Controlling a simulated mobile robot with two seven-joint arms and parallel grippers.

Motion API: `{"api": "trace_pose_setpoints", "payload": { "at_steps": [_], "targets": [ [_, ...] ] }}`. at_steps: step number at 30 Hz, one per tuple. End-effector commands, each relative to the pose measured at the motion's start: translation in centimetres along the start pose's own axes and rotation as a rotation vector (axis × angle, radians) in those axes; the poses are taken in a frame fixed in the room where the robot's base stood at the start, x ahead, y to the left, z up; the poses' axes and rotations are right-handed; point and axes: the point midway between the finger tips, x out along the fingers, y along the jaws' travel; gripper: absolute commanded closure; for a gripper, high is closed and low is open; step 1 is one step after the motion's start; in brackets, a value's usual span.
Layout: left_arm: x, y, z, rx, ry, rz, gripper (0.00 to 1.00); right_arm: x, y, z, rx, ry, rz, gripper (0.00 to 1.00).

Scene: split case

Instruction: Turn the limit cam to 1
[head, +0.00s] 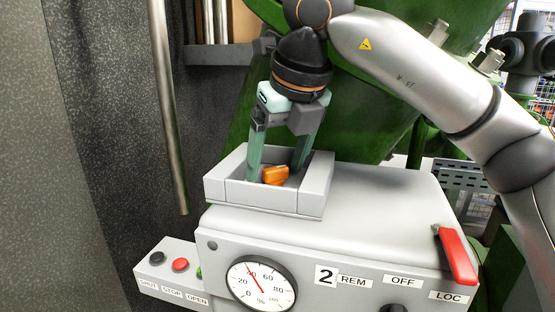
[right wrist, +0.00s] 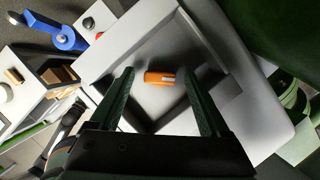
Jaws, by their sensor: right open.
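The orange limit cam (head: 275,177) sits inside an open grey box (head: 310,202) on top of the grey actuator housing. In the right wrist view the cam (right wrist: 159,78) has a small pale mark on its face, which I cannot read. My right gripper (head: 274,171) points down into the box with its green fingers apart, one on each side of the cam. In the right wrist view, gaps show between the cam and both fingers of the gripper (right wrist: 158,75). My left gripper is not in view.
The housing front carries a round gauge (head: 261,284), a selector knob (head: 393,308) with REM, OFF and LOC labels, and a red lever (head: 456,256). A button box (head: 165,265) is at lower left. A metal pole (head: 168,110) stands left; a green body rises behind.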

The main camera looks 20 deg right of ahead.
Motion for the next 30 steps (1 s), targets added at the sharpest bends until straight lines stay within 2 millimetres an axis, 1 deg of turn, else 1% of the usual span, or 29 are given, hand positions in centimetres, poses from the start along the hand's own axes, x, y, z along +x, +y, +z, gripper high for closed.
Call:
{"api": "trace_pose_setpoints", "payload": {
  "at_steps": [5,26,27,30],
  "targets": [
    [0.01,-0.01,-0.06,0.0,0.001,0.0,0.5,0.0,-0.01,0.0,0.0,0.0,0.0,0.2],
    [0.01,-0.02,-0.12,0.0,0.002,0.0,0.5,-0.06,-0.01,0.01,0.0,-0.001,0.0,0.98],
    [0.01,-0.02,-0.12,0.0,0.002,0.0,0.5,-0.06,-0.01,0.01,0.0,-0.001,0.0,1.0],
    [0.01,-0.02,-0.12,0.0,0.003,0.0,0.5,-0.07,-0.01,0.02,-0.001,-0.001,0.0,1.0]
  ]
}}
